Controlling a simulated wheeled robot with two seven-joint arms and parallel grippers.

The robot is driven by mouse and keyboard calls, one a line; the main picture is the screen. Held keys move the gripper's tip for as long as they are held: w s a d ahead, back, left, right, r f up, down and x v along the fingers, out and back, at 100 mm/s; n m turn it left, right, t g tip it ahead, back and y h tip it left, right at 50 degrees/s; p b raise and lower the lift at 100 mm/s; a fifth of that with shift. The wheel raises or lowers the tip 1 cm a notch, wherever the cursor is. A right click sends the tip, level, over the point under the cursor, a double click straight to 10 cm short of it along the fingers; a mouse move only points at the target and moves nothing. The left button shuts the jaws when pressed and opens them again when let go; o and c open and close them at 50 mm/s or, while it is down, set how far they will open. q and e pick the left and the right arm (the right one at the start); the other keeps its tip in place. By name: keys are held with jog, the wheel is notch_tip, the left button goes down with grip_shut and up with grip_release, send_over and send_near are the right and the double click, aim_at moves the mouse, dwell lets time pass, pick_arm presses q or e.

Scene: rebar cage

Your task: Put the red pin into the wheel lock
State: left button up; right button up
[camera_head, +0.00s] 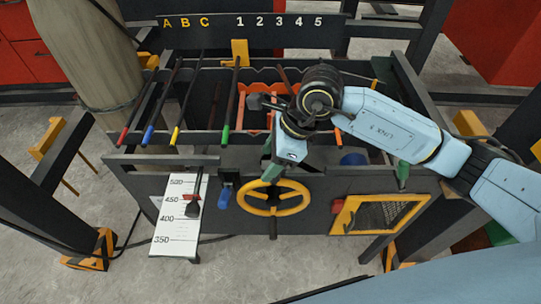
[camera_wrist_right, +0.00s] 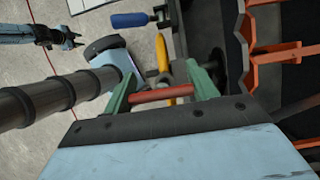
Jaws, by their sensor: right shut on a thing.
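The red pin (camera_wrist_right: 162,94) lies crosswise between the green fingers of my right gripper (camera_wrist_right: 163,90), which is shut on it. In the head view my right gripper (camera_head: 270,172) is just above the rim of the yellow wheel (camera_head: 292,211), on the front panel; the pin cannot be made out there. Part of the yellow wheel (camera_wrist_right: 161,52) shows beyond the fingers in the wrist view. The lock's hole is not clearly visible. What looks like my left gripper (camera_wrist_right: 70,40) is small at the wrist view's upper left; its opening is unclear.
A blue handle (camera_head: 224,197) is left of the wheel. Beside it stands a white scale board (camera_head: 176,232) with a dark slider. A yellow-framed mesh panel (camera_head: 380,215) is to the right. Several coloured-tipped rods lean across the rack (camera_head: 210,137) behind.

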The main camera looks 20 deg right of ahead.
jog(key=shift+f+b, duration=1.45)
jog(key=shift+f, duration=0.2)
jog(key=o, duration=1.1)
jog(key=shift+s, duration=0.1)
jog(key=v, duration=1.3)
jog(key=shift+r, duration=0.15)
